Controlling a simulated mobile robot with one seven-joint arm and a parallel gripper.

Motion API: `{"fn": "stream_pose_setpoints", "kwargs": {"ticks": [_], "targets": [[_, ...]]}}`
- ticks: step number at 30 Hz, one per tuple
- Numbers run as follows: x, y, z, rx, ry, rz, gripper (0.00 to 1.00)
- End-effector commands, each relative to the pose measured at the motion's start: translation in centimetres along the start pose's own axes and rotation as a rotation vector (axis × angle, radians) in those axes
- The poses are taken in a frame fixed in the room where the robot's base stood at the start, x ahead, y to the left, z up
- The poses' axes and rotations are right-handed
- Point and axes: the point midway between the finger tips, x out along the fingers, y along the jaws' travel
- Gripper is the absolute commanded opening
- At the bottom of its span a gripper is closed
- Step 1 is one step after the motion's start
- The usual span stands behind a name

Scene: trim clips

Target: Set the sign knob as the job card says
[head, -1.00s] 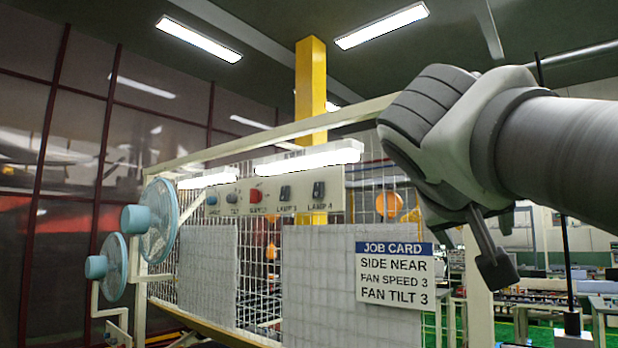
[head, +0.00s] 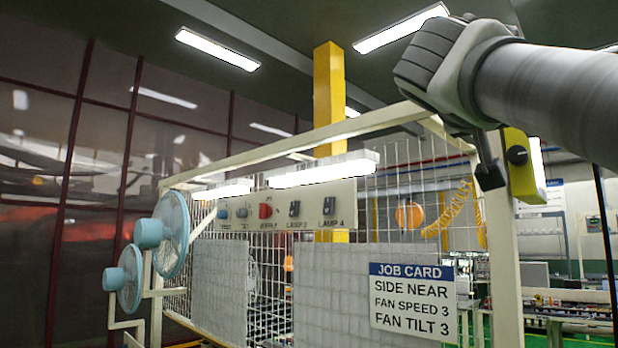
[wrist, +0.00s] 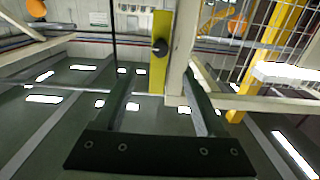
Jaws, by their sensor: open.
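The job card (head: 413,301) hangs on the mesh panel and reads SIDE NEAR, FAN SPEED 3, FAN TILT 3. A yellow box (head: 524,178) with a lit white face is on the right post of the frame. Its round black knob (head: 517,155) faces out from the yellow side. In the wrist view the yellow box (wrist: 157,78) and black knob (wrist: 159,47) appear between my fingers, some way beyond them. My gripper (wrist: 160,92) is open and empty. In the head view my gripper (head: 489,172) is beside the box, partly overlapping it; I see no clear contact.
A control panel (head: 345,198) holds knobs and switches for fan, supply and lamps. Two blue fans (head: 172,235) stand at the left. White lamps (head: 325,169) hang from the frame. The frame's right post (head: 502,250) and wire mesh stand close to my gripper.

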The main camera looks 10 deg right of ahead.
Motion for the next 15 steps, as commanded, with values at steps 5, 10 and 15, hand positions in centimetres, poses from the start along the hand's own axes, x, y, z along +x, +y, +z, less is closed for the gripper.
{"fn": "stream_pose_setpoints", "kwargs": {"ticks": [5, 10, 15], "targets": [[4.0, -0.1, -0.3, -0.004, -0.002, 0.001, 0.73], [7.6, -0.1, -0.3, -0.004, -0.003, 0.002, 0.73], [10.3, -0.1, -0.3, -0.004, -0.002, 0.0, 0.73]]}}
